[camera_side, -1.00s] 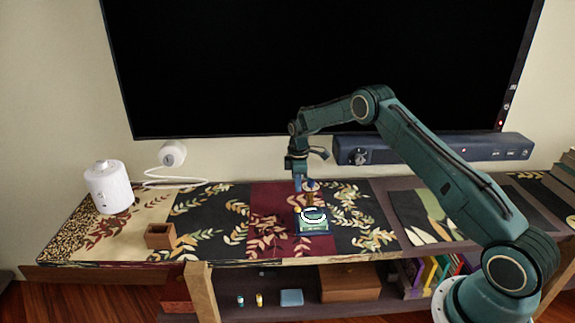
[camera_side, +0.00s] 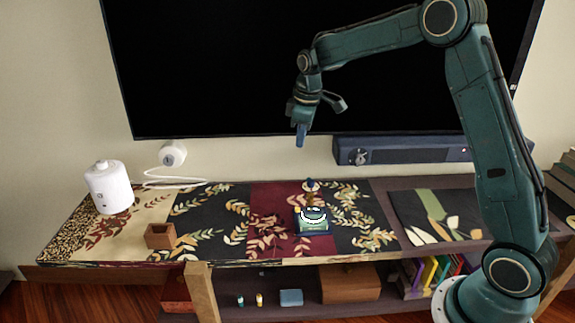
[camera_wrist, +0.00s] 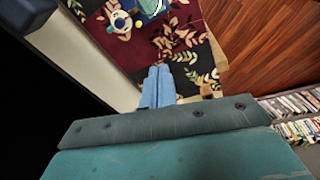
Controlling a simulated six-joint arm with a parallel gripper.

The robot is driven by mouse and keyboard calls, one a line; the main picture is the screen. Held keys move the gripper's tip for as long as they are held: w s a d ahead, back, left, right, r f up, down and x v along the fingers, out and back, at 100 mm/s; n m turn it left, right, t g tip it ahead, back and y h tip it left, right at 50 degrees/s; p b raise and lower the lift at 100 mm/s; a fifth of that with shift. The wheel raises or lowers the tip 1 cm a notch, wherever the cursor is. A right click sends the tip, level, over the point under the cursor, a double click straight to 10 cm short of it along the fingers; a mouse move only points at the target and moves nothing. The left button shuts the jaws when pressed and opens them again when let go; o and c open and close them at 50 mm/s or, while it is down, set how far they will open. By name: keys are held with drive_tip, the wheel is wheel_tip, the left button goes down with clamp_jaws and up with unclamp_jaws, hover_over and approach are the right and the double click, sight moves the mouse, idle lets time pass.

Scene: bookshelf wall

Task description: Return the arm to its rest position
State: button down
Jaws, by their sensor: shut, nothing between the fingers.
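My gripper (camera_side: 301,135) hangs in the air in front of the dark screen, fingers pointing down, well above the shelf top. Its fingers are shut and empty; in the wrist view the blue fingers (camera_wrist: 158,86) lie together. My arm is raised, with its elbow high at the upper right in the side view.
The large screen (camera_side: 230,70) is behind the gripper, with a soundbar (camera_side: 400,150) below it. A white lidded canister (camera_side: 109,188) and a small brown open box (camera_side: 160,236) stand on the runner (camera_side: 215,205) at left. A dark mat (camera_side: 432,214) lies at right. The air around the gripper looks clear.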

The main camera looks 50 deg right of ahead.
drive_tip(key=s+a+r+m+t, duration=0.1)
drive_tip(key=s+a+r, duration=0.2)
drive_tip(key=s+r, duration=0.35)
drive_tip(key=s+a+r+m+t, duration=0.15)
drive_tip(key=s+a+r, duration=0.25)
drive_tip(key=s, duration=0.5)
drive_tip(key=s+a+f+m, duration=0.1)
drive_tip(key=s+a, duration=0.1)
drive_tip(key=s, duration=0.7)
drive_tip(key=s+a+m+t, duration=0.1)
drive_tip(key=s+m, duration=0.1)
drive_tip(key=s, duration=0.7)
drive_tip(key=shift+a+f, duration=0.35)
drive_tip(key=shift+f, duration=0.05)
drive_tip(key=shift+m, duration=0.25)
idle(2.2)
